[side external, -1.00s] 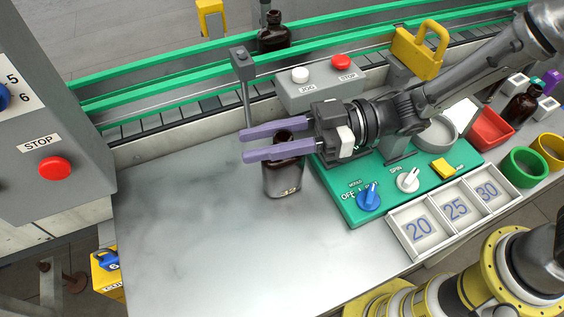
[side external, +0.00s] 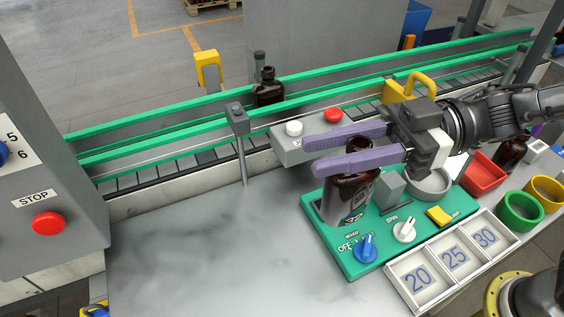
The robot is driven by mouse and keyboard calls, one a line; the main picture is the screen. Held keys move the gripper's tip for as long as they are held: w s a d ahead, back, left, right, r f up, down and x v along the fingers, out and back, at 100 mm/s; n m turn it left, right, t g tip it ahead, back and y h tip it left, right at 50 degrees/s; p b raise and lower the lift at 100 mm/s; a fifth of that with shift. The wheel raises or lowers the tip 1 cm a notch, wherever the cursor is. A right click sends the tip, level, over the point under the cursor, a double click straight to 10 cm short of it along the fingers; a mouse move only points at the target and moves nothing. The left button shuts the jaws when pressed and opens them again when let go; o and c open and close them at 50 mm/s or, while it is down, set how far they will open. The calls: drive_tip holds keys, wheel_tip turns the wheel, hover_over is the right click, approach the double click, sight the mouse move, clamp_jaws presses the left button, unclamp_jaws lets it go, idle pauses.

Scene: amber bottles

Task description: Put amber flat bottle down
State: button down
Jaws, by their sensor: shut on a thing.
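The amber flat bottle (side external: 344,198) is dark brown with a label low on its side. My gripper (side external: 314,155), with two long purple fingers, is shut on its upper part; the near finger crosses in front and hides some of the neck and shoulder. The bottle hangs roughly upright, leaning a little, over the left part of the green control panel (side external: 376,262). I cannot tell whether its base touches the panel.
A blue knob (side external: 367,246), a white knob (side external: 404,231) and a grey block (side external: 391,188) are close to the bottle. A numbered tray (side external: 425,293) lies to the right. Another amber bottle (side external: 268,92) is at the conveyor. The grey table (side external: 200,255) is clear at left.

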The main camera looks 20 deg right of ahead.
sight(364, 175)
drive_tip(key=s+d+r, duration=0.1)
drive_tip(key=s+d, duration=0.1)
drive_tip(key=d, duration=0.1)
drive_tip(key=shift+s+r, duration=0.2)
drive_tip(key=shift+r, duration=0.2)
drive_tip(key=r, duration=0.2)
drive_tip(key=r+g, duration=0.1)
drive_tip(key=shift+s+r+n, duration=0.25)
drive_tip(key=shift+n, duration=0.15)
drive_tip(key=w+r+g, duration=0.1)
drive_tip(key=w+r, duration=0.5)
drive_tip(key=w, duration=0.3)
drive_tip(key=w+d, duration=0.3)
drive_tip(key=w, duration=1)
drive_tip(key=w+d+f+t, duration=0.2)
drive_tip(key=w+d+f, duration=0.55)
drive_tip(key=w, duration=0.25)
wheel_tip(364, 175, down, 10)
drive_tip(key=shift+w+d+r+m, duration=0.15)
drive_tip(key=shift+w+r+m, duration=0.1)
drive_tip(key=shift+m, duration=0.15)
drive_tip(key=shift+f, duration=0.15)
